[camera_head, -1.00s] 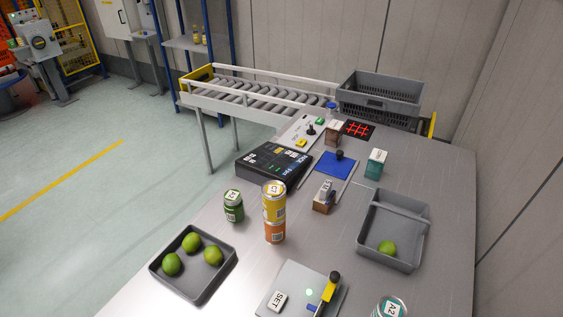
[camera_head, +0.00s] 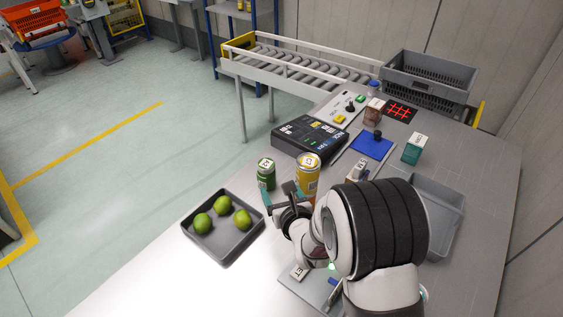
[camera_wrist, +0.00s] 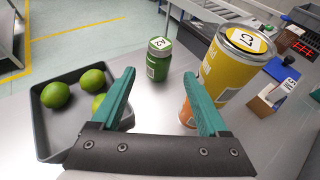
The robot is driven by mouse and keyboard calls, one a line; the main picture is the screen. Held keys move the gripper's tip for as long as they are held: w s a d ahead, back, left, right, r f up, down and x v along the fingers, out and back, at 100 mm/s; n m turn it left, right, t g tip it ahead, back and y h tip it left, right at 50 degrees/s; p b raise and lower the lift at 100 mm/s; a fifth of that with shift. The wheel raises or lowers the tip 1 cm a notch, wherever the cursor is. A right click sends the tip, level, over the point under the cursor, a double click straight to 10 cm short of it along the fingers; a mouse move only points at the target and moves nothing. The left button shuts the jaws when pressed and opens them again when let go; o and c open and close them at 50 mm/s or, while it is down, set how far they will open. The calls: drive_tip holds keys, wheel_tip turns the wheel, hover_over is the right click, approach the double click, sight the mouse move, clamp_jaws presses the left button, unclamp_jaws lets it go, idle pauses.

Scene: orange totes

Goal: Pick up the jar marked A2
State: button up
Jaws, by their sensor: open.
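The green jar (camera_head: 266,174) stands upright on the table. In the wrist view the green jar (camera_wrist: 158,66) has a white lid label that reads like A2, though small. My gripper (camera_head: 282,194) is open and empty, on the near side of the jar. In the wrist view my gripper (camera_wrist: 159,76) has its two teal fingers spread, with the jar framed between them but beyond the tips.
A grey tray (camera_head: 227,258) with limes lies left of my gripper. A black panel (camera_head: 310,137) is behind the jar. A grey divided bin (camera_head: 452,196) at right is partly hidden by my arm. A teal box (camera_head: 414,149) and blue mat (camera_head: 371,146) lie farther back.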

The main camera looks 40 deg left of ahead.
sight(268, 170)
drive_tip(key=x, duration=1.3)
drive_tip(key=shift+r, duration=0.15)
clamp_jaws()
